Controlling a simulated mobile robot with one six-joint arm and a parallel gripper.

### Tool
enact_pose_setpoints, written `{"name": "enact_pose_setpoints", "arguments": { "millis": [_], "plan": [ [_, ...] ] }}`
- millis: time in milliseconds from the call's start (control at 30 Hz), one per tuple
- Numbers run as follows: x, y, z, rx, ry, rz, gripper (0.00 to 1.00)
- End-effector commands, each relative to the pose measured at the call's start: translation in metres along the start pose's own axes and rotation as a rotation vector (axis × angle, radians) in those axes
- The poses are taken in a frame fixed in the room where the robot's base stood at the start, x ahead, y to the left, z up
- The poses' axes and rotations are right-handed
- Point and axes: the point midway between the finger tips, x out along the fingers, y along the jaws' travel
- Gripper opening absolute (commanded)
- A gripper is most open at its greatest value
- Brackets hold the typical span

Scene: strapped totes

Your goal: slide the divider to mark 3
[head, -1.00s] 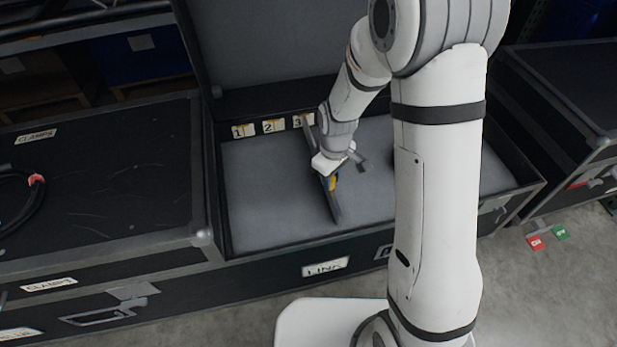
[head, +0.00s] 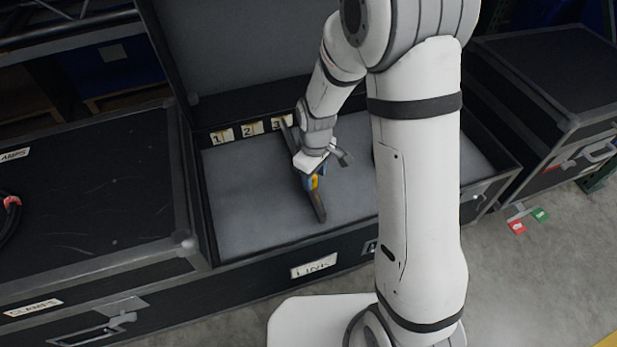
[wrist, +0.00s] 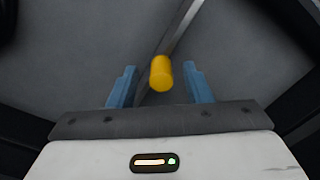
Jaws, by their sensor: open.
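The divider (head: 318,208) is a thin dark bar standing across the grey-lined open case, slanting in the head view. Its far end is by the right edge of the mark 3 label (head: 278,124). Mark 2 (head: 249,131) and mark 1 (head: 221,136) are further left on the back wall. My gripper (wrist: 160,68) is open over the divider, its blue fingers on either side of a yellow handle (wrist: 161,74). Gaps show between the handle and both fingers in the wrist view. My wrist hides part of the divider in the head view.
The case (head: 225,252) has a raised lid (head: 225,50) behind. Its floor is clear left of the divider; my arm hides part of the right side. A closed black case (head: 90,210) stands at left, another (head: 550,75) at right. Red and green tags (head: 517,227) are at lower right.

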Motion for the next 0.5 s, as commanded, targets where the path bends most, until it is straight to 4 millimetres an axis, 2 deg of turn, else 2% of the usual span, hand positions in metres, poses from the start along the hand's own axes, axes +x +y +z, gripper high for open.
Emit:
{"name": "enact_pose_setpoints", "arguments": {
  "millis": [33,200,333,500],
  "plan": [
    [-0.014,0.0,0.0,0.0,0.003,0.002,0.45],
    [-0.044,-0.002,0.001,-0.001,0.002,0.001,0.45],
    [-0.059,-0.003,0.002,-0.001,0.0,0.0,0.45],
    [-0.065,-0.003,0.002,-0.001,-0.001,0.0,0.45]
  ]
}}
